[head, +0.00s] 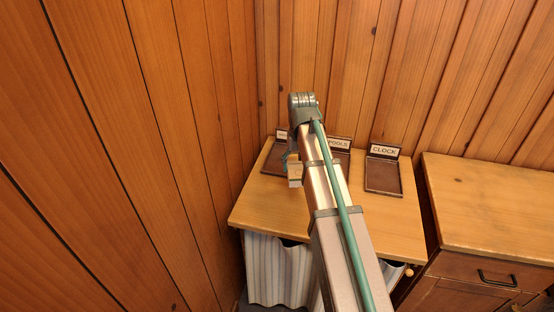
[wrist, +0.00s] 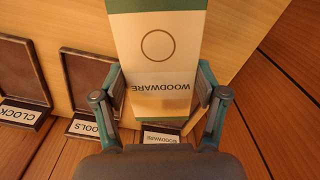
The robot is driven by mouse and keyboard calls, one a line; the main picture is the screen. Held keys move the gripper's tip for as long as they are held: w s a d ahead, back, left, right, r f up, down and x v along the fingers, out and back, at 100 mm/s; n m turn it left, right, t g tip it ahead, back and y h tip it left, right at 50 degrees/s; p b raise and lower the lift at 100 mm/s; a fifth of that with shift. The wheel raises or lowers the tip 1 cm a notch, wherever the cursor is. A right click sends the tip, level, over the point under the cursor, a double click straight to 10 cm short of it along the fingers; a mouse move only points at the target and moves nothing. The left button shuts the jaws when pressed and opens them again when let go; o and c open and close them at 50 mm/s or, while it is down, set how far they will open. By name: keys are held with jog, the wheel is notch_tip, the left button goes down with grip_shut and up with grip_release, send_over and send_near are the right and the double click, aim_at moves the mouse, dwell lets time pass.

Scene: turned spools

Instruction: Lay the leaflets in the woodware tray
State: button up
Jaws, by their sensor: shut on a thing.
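A cream leaflet stack with green bands, a ring mark and the word WOODWARE (wrist: 158,60) fills the middle of the wrist view. My gripper (wrist: 160,88) is shut on it, one finger at each side. In the head view the leaflets (head: 295,173) show as a small pale block beside my arm, above the table's left part; my gripper (head: 291,160) is partly hidden there. The woodware tray (head: 273,157) is brown and stands at the back left of the table. In the wrist view its label (wrist: 161,138) shows below the leaflets, which hide most of the tray.
The spools tray (wrist: 88,80) stands beside the woodware tray, its label partly covered. The clock tray (head: 384,176) is farther right; both look empty. The wooden table (head: 262,212) meets plank walls at left and back. A brown cabinet (head: 490,215) stands at right.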

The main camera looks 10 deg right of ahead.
jog(key=w+d+r+m+p, duration=0.25)
jog(key=w+d+m, duration=0.2)
jog(key=w, duration=0.35)
jog(key=p, duration=0.4)
send_over(284, 151)
jog(key=s, duration=0.7)
jog(key=shift+n, duration=0.45)
jog(key=f, duration=0.8)
jog(key=shift+w+a+f, duration=0.15)
jog(key=shift+a, duration=0.1)
jog(key=shift+w+a+f+p, duration=0.2)
jog(key=shift+w+f, duration=0.1)
jog(key=shift+f, duration=0.15)
jog(key=shift+w+a+f+p, duration=0.1)
jog(key=shift+w+f+p, duration=0.15)
jog(key=shift+f, duration=0.2)
jog(key=shift+f+p, duration=0.65)
jog(key=shift+f, duration=1)
jog(key=shift+f, duration=0.15)
jog(key=o, duration=1.2)
jog(key=shift+o, duration=0.2)
